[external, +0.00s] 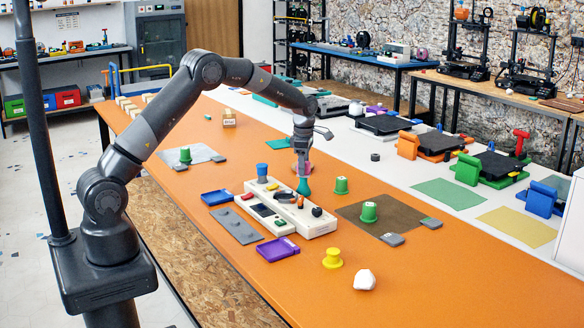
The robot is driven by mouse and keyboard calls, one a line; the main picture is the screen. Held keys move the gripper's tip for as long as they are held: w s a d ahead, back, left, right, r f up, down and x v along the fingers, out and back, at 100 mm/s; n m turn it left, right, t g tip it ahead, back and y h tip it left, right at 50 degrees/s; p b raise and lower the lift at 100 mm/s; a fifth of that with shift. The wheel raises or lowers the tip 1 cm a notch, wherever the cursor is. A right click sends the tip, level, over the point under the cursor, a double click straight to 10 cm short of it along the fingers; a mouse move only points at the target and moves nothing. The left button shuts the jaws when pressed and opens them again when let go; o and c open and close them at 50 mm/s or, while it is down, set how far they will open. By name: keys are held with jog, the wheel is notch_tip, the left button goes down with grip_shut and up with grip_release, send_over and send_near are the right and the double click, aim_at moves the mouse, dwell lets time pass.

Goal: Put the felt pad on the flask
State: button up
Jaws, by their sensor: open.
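A teal cone-shaped piece (304,187), which looks like the flask, stands upright at the far end of the white block on the orange table. My gripper (302,172) is open and points down just above it; I cannot tell whether the fingers touch its narrow top. Several small flat grey squares lie on the table and could be the felt pad: one (392,239) in front of the brown mat, one (430,222) at its right corner, and one (219,158) by the light grey mat. I cannot tell which is the felt pad.
The white block (318,226) holds small coloured parts. Around it are a blue tray (217,197), a purple tray (277,249), a blue cup (262,171), green spools (369,212) and a yellow spool (332,259). A white lump (365,280) lies near the front. The orange table's right front is clear.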

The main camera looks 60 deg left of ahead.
notch_tip(320, 180, up, 12)
jog(key=s+d+r+m+t, duration=0.1)
jog(key=s+d+r+m, duration=0.1)
jog(key=s+r+m, duration=0.55)
jog(key=s+d+r+m+t, duration=0.2)
jog(key=s+r+m, duration=0.35)
jog(key=s, duration=0.75)
jog(key=s+d+f+m+t, duration=0.1)
jog(key=s+f+m, duration=0.1)
jog(key=s+m, duration=0.5)
jog(key=s+d+f+m+t, duration=0.1)
jog(key=s+m, duration=0.6)
jog(key=s, duration=0.9)
jog(key=shift+s+d+f+t, duration=0.25)
jog(key=shift+d+f+t, duration=0.05)
jog(key=shift+d+f, duration=0.25)
